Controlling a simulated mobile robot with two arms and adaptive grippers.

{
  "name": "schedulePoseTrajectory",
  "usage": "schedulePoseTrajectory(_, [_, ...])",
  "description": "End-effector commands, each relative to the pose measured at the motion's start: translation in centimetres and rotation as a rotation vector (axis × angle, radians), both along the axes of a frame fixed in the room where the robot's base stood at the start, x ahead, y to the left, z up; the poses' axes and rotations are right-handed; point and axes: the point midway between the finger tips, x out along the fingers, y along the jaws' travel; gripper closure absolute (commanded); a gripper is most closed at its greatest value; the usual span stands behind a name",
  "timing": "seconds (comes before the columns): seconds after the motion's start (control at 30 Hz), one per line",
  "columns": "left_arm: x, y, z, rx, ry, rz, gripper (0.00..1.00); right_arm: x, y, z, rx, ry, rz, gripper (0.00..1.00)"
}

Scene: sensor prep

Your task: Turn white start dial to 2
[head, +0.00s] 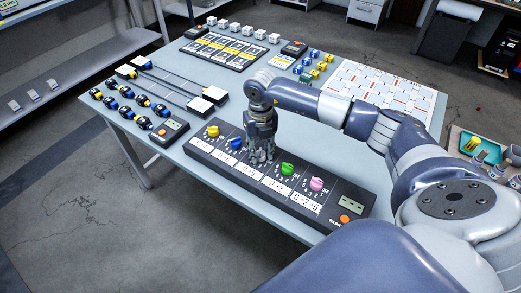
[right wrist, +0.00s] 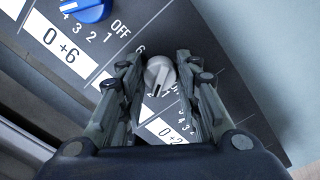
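The white dial (right wrist: 160,72) shows in the right wrist view, with a dark pointer line on its face. It sits on the dark control panel (head: 352,202). My right gripper (head: 261,157) points down over the panel, between the blue dial and the green dial, and hides the white dial in the head view. In the right wrist view its fingers (right wrist: 158,75) stand apart on either side of the dial, seemingly with small gaps. The fingers cover part of the number scale, so the dial's setting cannot be read surely. My left gripper is not in view.
On the same panel are a yellow dial (head: 212,131), a blue dial (head: 236,144), a green dial (head: 287,169), a pink dial (head: 316,184) and an orange button (head: 345,219). Blue-black connectors (head: 126,92) and a white-red board (head: 385,95) lie farther back on the table.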

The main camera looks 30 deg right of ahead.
Motion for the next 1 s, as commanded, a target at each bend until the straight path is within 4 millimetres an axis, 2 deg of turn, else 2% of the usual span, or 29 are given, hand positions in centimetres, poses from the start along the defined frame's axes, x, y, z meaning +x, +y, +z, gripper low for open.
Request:
schedulePoseTrajectory(0.37, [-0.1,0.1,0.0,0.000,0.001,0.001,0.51,0.0,0.0,0.0,0.000,0.001,0.001,0.51])
schedulePoseTrajectory(0.47, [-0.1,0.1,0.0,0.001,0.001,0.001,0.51,0.0,0.0,0.6,0.000,-0.001,0.001,0.51])
schedulePoseTrajectory(0.57, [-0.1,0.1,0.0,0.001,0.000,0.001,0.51,0.1,0.0,2.0,0.000,-0.003,0.001,0.51])
schedulePoseTrajectory(0.8, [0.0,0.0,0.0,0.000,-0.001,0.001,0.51,0.1,0.0,7.2,0.000,-0.005,0.002,0.51])
schedulePoseTrajectory(1.0, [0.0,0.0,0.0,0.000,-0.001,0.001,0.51,0.1,0.0,10.6,0.000,-0.002,0.000,0.51])
